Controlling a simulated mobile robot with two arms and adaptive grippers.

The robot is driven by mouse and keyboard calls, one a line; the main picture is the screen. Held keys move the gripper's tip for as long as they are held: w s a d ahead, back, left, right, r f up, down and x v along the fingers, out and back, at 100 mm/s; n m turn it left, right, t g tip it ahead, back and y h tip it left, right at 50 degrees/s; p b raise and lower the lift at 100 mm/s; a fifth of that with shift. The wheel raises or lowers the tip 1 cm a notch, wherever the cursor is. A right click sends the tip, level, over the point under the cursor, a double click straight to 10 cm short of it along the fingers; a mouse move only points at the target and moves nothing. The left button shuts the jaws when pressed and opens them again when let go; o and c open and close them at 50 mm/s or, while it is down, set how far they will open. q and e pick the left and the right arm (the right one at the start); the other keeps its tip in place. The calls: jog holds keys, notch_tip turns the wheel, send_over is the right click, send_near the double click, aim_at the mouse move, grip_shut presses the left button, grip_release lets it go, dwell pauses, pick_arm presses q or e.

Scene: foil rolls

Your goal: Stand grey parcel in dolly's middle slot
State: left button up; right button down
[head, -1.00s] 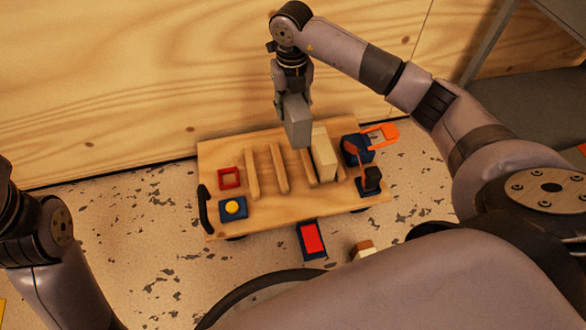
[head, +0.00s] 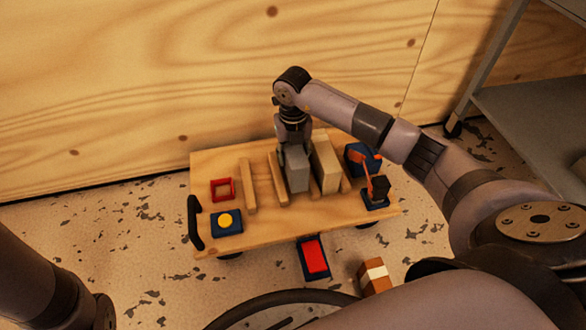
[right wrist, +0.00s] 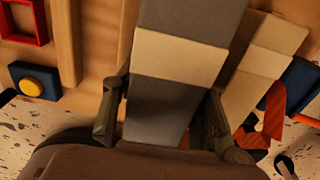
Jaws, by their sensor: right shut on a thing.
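The grey parcel (head: 297,172) is upright at the dolly's middle slot, between two wooden rails. Whether its bottom touches the deck cannot be told. In the right wrist view the grey parcel (right wrist: 180,100) shows a cream band. My right gripper (head: 292,152) is shut on its upper part, with a finger on each side in the right wrist view (right wrist: 163,110). The wooden dolly (head: 225,168) stands on the floor by the wall. A beige parcel (head: 326,162) stands in the slot to the right. The left slot is empty. My left gripper is out of view.
On the dolly are a red frame (head: 222,189), a blue block with a yellow button (head: 227,222) and blue-and-orange items (head: 375,186) at the right. A red-topped block (head: 314,257) and a brown-and-white box (head: 375,275) lie on the floor in front.

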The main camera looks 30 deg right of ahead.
notch_tip(320, 180, down, 4)
jog(key=b, duration=0.2)
jog(key=shift+f+b, duration=0.15)
jog(key=shift+b, duration=0.2)
jog(key=c, duration=1.4)
grip_release()
jog(key=shift+f, duration=0.1)
jog(key=shift+c, duration=0.2)
jog(key=o, duration=0.5)
